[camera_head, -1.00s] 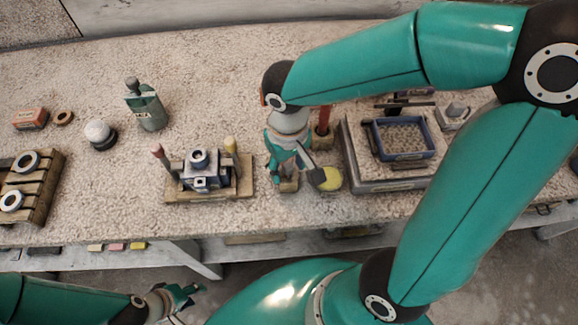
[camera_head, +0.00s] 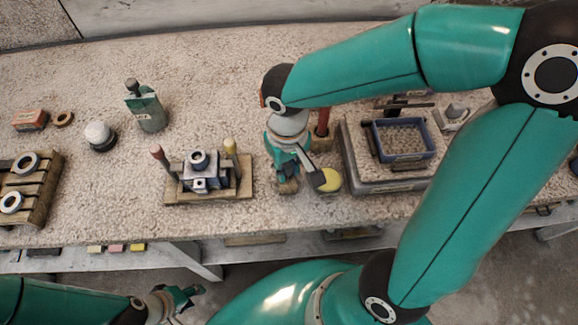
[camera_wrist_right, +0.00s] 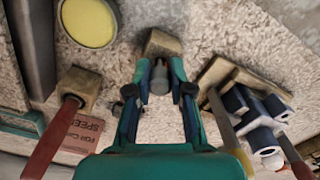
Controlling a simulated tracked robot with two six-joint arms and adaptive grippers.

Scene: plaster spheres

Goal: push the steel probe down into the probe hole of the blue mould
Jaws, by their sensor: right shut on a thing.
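The blue mould (camera_head: 196,178) stands on a wooden board (camera_head: 243,192) at centre left in the head view. It also shows at the right of the right wrist view (camera_wrist_right: 262,112). My right gripper (camera_head: 287,170) is to the right of the mould, over a small wooden block (camera_wrist_right: 164,42). In the right wrist view its fingers (camera_wrist_right: 160,85) are shut on a grey cylindrical piece, seemingly the steel probe (camera_wrist_right: 159,80), at the block. The probe's lower end is hidden. My left gripper (camera_head: 184,298) is below the table's front edge, away from the mould; its jaw opening is unclear.
Red-handled (camera_head: 159,154) and yellow-handled (camera_head: 231,148) tools stand upright beside the mould.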

